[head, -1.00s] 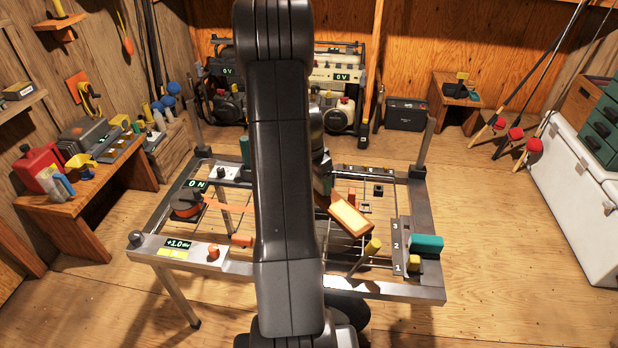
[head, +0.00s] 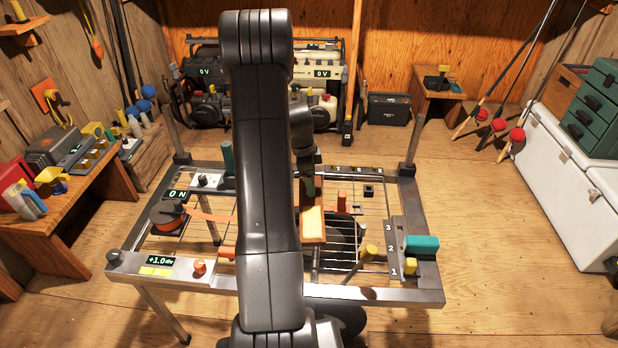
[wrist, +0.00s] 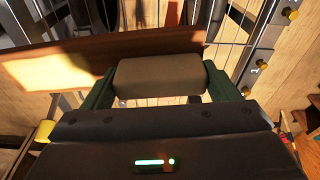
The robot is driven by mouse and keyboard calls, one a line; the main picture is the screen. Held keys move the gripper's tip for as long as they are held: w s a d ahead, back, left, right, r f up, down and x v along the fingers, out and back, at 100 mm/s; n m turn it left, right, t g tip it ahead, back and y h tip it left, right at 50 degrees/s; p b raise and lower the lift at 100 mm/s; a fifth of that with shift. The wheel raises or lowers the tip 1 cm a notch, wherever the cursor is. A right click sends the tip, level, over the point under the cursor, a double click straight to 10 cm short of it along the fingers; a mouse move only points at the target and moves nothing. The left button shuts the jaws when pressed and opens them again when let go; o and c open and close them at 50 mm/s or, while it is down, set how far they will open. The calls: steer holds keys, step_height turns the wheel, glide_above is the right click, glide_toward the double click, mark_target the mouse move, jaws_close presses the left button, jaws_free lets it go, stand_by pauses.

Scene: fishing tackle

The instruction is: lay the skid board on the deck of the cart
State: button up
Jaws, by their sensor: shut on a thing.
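The skid board (head: 312,222) is a brown wooden board with a bright sunlit patch. It is held above the wire-strung metal frame, just right of my arm in the head view. In the wrist view the board (wrist: 140,55) runs across the picture behind a beige block (wrist: 160,78). My gripper (wrist: 158,85) has its green fingers closed on the sides of this block, which appears to be the board's grip. My arm hides part of the frame's middle. I cannot clearly pick out the cart or its deck; dark shapes (head: 345,238) show under the wires beside the board.
A yellow-topped lever (head: 367,252) and a small red post (head: 341,202) stand near the board. Corner posts rise at the back.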

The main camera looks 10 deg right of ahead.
step_height(320, 180, down, 8)
steer(key=b, duration=0.6)
steer(key=shift+b, duration=0.3)
steer(key=shift+f+b, duration=0.85)
steer(key=shift+f, duration=0.15)
steer(key=o, duration=1.2)
steer(key=r, duration=0.4)
steer(key=a+r+p, duration=0.1)
steer(key=r, duration=0.4)
steer(key=a+r+p, duration=0.1)
steer(key=r, duration=0.3)
steer(key=shift+w+r, duration=0.15)
steer(key=shift+r, duration=0.2)
steer(key=shift+f, duration=0.1)
